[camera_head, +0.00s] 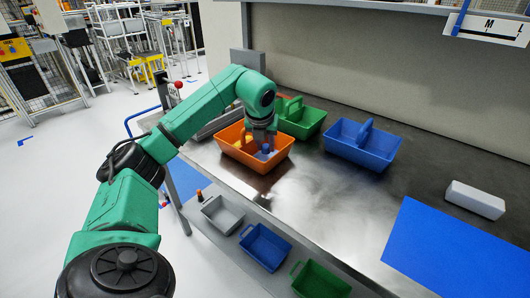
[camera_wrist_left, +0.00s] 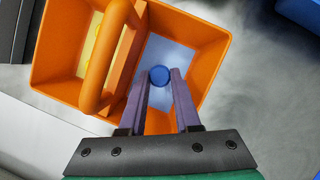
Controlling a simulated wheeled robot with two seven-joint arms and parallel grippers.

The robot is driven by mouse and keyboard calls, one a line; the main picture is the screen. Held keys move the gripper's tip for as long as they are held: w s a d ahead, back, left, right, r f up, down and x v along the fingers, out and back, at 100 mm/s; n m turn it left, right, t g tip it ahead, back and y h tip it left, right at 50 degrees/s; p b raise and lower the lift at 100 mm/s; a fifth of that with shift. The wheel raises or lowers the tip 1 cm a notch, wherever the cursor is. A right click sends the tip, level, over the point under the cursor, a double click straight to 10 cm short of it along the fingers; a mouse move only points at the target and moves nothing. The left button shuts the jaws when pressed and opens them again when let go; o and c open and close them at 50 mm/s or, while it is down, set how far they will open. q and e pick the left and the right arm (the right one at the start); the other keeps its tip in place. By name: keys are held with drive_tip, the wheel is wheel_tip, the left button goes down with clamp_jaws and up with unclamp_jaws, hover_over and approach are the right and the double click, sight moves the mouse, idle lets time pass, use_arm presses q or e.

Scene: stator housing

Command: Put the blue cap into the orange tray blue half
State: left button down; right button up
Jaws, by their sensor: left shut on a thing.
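The orange tray (camera_head: 232,148) stands on the metal table; it also fills the upper left of the left wrist view (camera_wrist_left: 60,75). Its handle divides it into a half with a pale blue floor (camera_wrist_left: 186,52) and a half with a yellow floor (camera_wrist_left: 92,45). My left gripper (camera_wrist_left: 160,80) reaches down into the tray on the pale blue side, with its fingers shut on the small round blue cap (camera_wrist_left: 159,75). The gripper also shows in the head view (camera_head: 265,146). Whether the cap touches the tray floor I cannot tell. My right gripper is not in view.
A green tray (camera_head: 308,122) stands just behind the orange one, and a blue tray (camera_head: 372,145) to its right. A white block (camera_head: 475,200) and a blue mat (camera_head: 450,250) lie at the right. Grey, blue and green bins sit below the table's front edge.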

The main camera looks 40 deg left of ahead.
use_arm(q)
wheel_tip(320, 180, down, 2)
drive_tip(key=shift+a+f, duration=0.1)
drive_tip(key=shift+f, duration=0.05)
drive_tip(key=c, duration=0.6)
unclamp_jaws()
drive_tip(key=shift+f, duration=0.1)
drive_tip(key=shift+r, duration=0.3)
drive_tip(key=v, duration=1.1)
drive_tip(key=shift+s+r+p, duration=0.25)
drive_tip(key=shift+r+p, duration=0.05)
drive_tip(key=shift+r, duration=0.05)
